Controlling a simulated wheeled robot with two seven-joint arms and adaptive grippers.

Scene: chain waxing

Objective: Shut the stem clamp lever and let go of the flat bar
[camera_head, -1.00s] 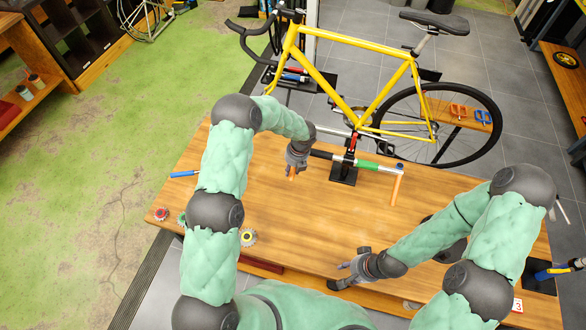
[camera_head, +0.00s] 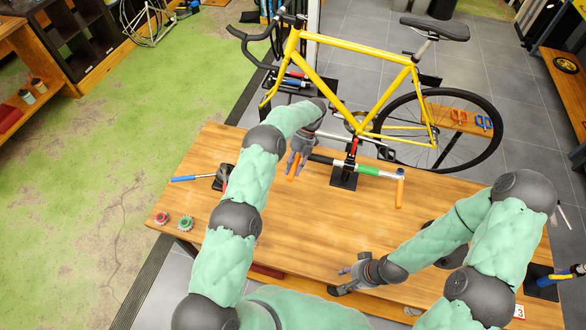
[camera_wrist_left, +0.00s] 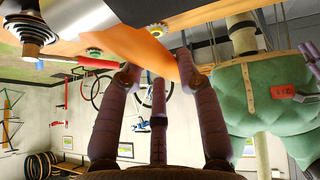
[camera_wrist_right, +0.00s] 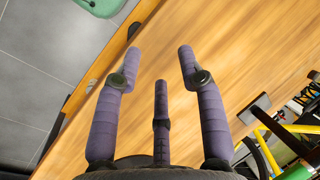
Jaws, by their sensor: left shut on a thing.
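The flat bar (camera_head: 367,170) lies across the black stem clamp stand (camera_head: 344,178) on the bench, with black, pale and green sections and orange pieces at both ends. A small red part (camera_head: 352,148), perhaps the clamp lever, stands at the clamp; its position is too small to tell. My left gripper (camera_head: 296,160) is shut on the orange piece at the bar's left end, which shows between its fingers in the left wrist view (camera_wrist_left: 160,50). The right orange end (camera_head: 400,190) is free. My right gripper (camera_head: 345,279) is open and empty over the bench's front edge; its fingers are spread (camera_wrist_right: 157,65).
A yellow bicycle (camera_head: 345,92) stands behind the wooden bench (camera_head: 320,220). A blue-handled tool (camera_head: 184,178) and red and green round parts (camera_head: 186,222) lie at the left. The bench middle is clear.

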